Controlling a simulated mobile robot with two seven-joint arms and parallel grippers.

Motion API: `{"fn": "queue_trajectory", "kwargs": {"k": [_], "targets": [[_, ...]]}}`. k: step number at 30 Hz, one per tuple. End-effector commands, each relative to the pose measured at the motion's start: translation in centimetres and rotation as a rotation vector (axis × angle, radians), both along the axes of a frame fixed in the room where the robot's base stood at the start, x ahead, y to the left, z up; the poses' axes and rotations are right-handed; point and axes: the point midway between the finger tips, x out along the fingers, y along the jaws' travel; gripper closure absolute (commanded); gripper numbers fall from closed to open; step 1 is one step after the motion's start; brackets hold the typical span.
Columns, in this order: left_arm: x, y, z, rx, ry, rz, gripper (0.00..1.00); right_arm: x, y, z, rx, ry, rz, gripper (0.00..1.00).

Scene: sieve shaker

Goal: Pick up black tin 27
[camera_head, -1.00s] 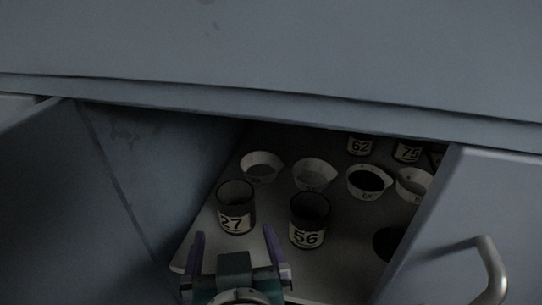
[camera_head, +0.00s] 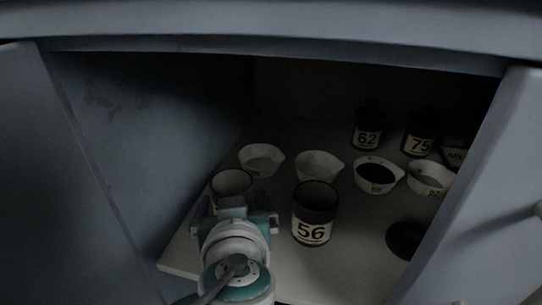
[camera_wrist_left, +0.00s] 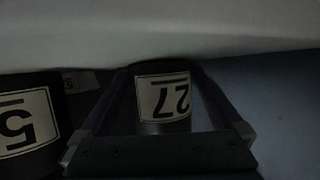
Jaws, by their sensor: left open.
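Black tin 27 (camera_head: 232,183) stands upright on the shelf inside the cabinet, at the front left; its lower part is hidden by my left gripper in the head view. In the left wrist view the tin (camera_wrist_left: 163,97) shows its white label, 27, upside down. My left gripper (camera_head: 234,203) is at the tin, open. In the left wrist view the fingers of this gripper (camera_wrist_left: 160,78) lie on either side of the tin; whether they touch it I cannot tell. My right gripper is not in view.
Tin 56 (camera_head: 314,205) stands close to the right of tin 27. Several white bowls (camera_head: 320,165) are in a row behind, with tins 62 (camera_head: 366,138) and 75 (camera_head: 418,144) farther back. A dark round thing (camera_head: 404,240) lies at right. Open cabinet doors (camera_head: 485,200) flank both sides.

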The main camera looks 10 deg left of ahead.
Motion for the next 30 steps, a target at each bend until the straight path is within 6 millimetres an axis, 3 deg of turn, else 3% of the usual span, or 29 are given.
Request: {"fn": "queue_trajectory", "kwargs": {"k": [5, 27, 30], "targets": [[-0.03, 0.01, 0.04, 0.0, 0.0, 0.0, 0.01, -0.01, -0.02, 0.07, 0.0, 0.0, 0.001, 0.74], [-0.06, 0.0, 0.05, 0.001, 0.0, 0.001, 0.84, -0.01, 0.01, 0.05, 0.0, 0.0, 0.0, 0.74], [-0.05, -0.01, 0.06, 0.001, 0.0, 0.0, 0.87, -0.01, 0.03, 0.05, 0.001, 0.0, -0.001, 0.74]]}}
